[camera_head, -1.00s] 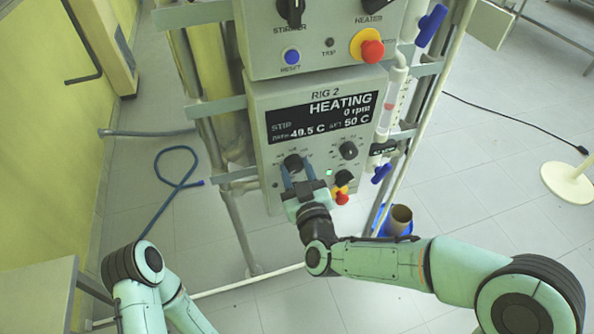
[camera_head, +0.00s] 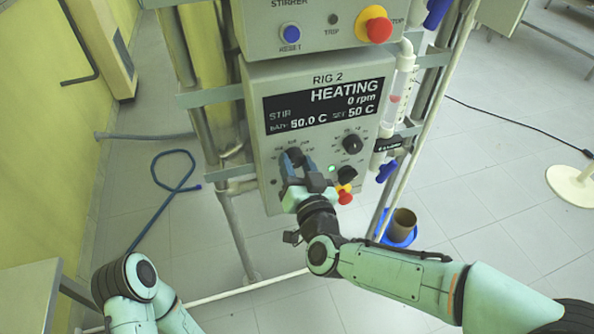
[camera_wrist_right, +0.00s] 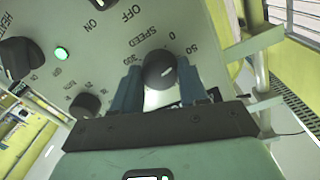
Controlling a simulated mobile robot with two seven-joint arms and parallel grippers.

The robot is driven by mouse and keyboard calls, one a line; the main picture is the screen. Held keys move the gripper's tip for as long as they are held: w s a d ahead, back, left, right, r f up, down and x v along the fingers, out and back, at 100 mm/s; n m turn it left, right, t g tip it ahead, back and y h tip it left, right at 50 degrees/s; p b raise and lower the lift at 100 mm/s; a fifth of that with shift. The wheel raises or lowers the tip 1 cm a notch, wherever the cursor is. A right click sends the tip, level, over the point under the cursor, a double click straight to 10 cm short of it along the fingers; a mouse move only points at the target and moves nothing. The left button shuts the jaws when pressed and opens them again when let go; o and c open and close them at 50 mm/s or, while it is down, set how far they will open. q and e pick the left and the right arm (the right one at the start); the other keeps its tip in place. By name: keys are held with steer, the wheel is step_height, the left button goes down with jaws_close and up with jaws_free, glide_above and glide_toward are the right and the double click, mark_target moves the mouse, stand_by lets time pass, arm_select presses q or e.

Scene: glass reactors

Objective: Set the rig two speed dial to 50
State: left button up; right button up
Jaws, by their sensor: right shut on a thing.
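The rig two panel (camera_head: 262,150) is a grey box with a dark display (camera_head: 325,103) that reads HEATING, 0 rpm and a set value of 50 C. The speed dial (camera_wrist_right: 160,70) is a dark round knob; in the right wrist view it sits beside the word SPEED, with 0 and 50 printed close by. My right gripper (camera_head: 294,164) is shut on the speed dial, one blue finger on each side. The fingers partly hide the dial in the head view, and its pointer is hard to read. Only part of my left arm shows; its gripper is out of view.
A second knob (camera_head: 352,145), a black switch (camera_head: 347,173), a green light (camera_head: 331,168) and a red stop button (camera_head: 344,195) are close to the right gripper. Another control box (camera_head: 265,50) is above. A glass tube (camera_head: 393,110) stands at right.

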steer(key=shift+m+b, duration=0.55)
steer(key=shift+m, duration=0.25)
arm_select(q)
steer(key=shift+w+a+f+t, duration=0.2)
steer(key=shift+w+f+t, duration=0.1)
steer(key=shift+w+f, duration=0.6)
arm_select(e)
steer(key=shift+m, duration=0.5)
arm_select(q)
steer(key=shift+s+f, duration=0.1)
arm_select(e)
steer(key=o, duration=1)
steer(key=shift+o, duration=0.2)
arm_select(q)
steer(key=shift+s+d+r, duration=0.1)
steer(key=shift+s+r, duration=0.15)
steer(key=shift+s, duration=0.05)
arm_select(e)
steer(key=v, duration=1.3)
steer(key=shift+s+r, duration=0.2)
